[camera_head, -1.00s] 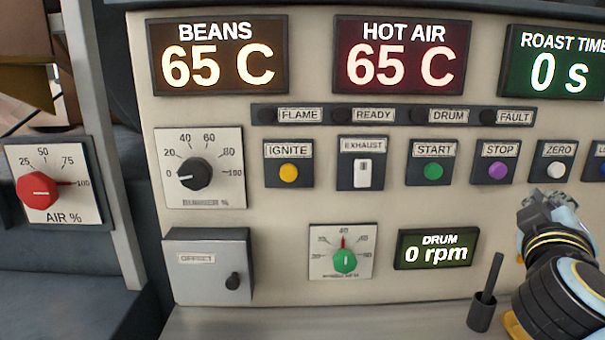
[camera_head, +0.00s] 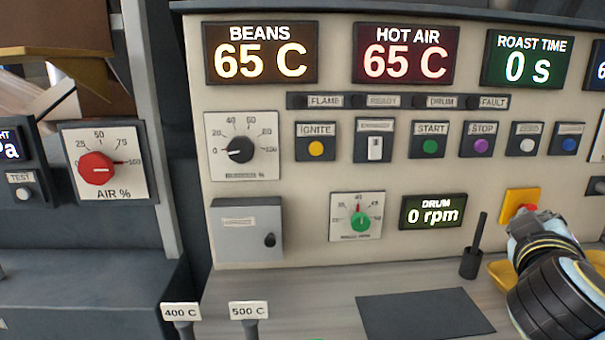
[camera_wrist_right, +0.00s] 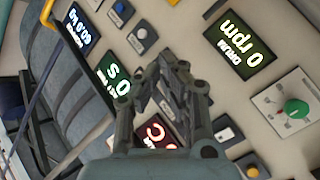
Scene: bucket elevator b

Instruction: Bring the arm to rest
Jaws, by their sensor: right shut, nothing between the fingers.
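My right arm comes in from the lower right in the head view. Its gripper (camera_head: 520,222) is in front of the panel (camera_head: 325,270), below the white button (camera_head: 526,146). It overlaps the lower part of a yellow box with a red button (camera_head: 524,208); I cannot tell whether it touches it. In the right wrist view the gripper's fingers (camera_wrist_right: 172,72) are together and empty, with the panel behind them. My left gripper is in neither view.
A dark cup holding a rod (camera_head: 470,262) stands just left of my right arm. A yellow tray (camera_head: 497,271) is partly behind the arm. A dark mat (camera_head: 425,314) lies on the counter, with tags reading 400 C (camera_head: 181,311) and 500 C (camera_head: 249,310) at the front.

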